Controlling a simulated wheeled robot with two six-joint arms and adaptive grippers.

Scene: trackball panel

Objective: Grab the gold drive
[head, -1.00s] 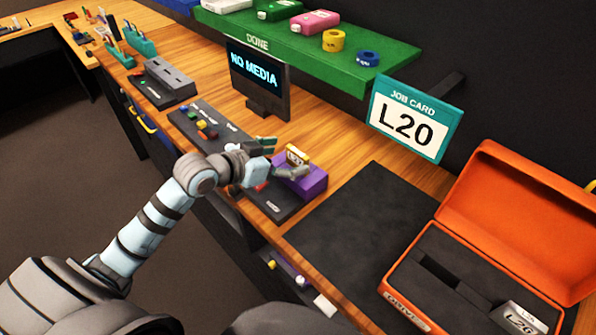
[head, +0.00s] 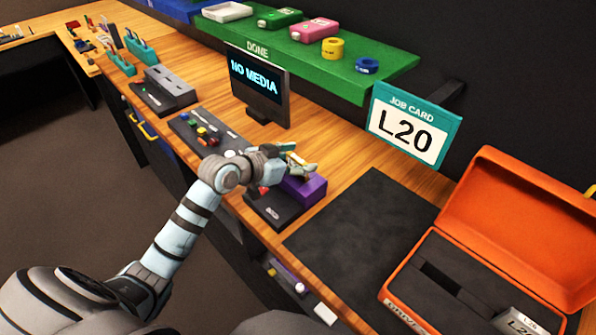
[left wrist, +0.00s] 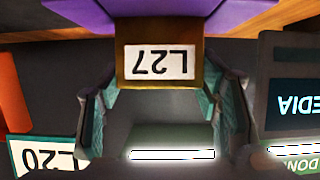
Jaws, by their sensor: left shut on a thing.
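The gold drive (left wrist: 121,74) shows in the left wrist view with a white label reading L27. It sits between the two fingers of my left gripper (left wrist: 162,110), which is shut on it. The purple block (left wrist: 90,14) is right behind the drive in that view. In the head view my left gripper (head: 296,163) is at the purple block (head: 306,190) on the dark panel. The drive is mostly hidden by the fingers there, and I cannot tell whether it still touches the block. My right gripper is not in view.
A monitor (head: 257,85) reading NO MEDIA stands behind the panel. A job card (head: 412,124) reads L20. An open orange case (head: 520,215) at the right holds a grey drive labelled L20 (head: 520,322). A dark mat (head: 360,225) lies bare between.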

